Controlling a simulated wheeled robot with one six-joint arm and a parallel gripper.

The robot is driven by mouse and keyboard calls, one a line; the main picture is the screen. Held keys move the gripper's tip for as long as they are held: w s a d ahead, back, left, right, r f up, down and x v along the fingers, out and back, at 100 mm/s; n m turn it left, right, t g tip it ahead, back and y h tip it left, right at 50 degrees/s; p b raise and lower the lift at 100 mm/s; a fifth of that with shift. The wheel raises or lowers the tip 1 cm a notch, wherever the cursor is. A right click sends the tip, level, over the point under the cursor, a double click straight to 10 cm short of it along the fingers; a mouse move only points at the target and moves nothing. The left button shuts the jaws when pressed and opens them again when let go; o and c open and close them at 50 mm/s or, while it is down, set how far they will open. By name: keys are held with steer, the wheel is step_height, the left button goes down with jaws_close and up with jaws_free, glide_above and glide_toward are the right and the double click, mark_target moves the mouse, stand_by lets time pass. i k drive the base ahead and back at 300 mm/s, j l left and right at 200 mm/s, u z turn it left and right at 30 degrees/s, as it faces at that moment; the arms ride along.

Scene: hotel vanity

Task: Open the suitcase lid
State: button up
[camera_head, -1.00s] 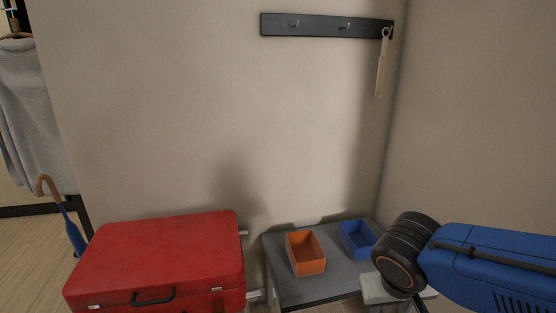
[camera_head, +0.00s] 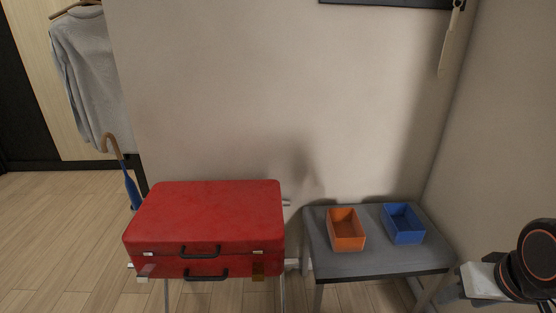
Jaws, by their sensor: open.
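The red suitcase (camera_head: 205,215) lies flat on a thin-legged rack at the lower left of the head view, in front of the wall. Its lid is shut, with the seam along the lower front. A dark handle (camera_head: 200,251) shows on the lid's front, and a second dark handle (camera_head: 207,275) sits just below it. Small metal latches (camera_head: 258,252) show near both front corners. A dark joint of my arm shows at the right edge, well apart from the suitcase. My gripper's fingers are not in view.
A grey table (camera_head: 350,264) stands right of the suitcase, bearing an orange open box (camera_head: 346,231) and a blue open box (camera_head: 403,224). An umbrella (camera_head: 131,190) and a hanging grey shirt (camera_head: 92,75) are at left. Wooden floor (camera_head: 60,240) is clear at the left.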

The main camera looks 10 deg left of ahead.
mark_target(204, 219)
steer(key=u, duration=1.3)
steer(key=k+l+u, duration=0.35)
steer(key=k+l, duration=0.2)
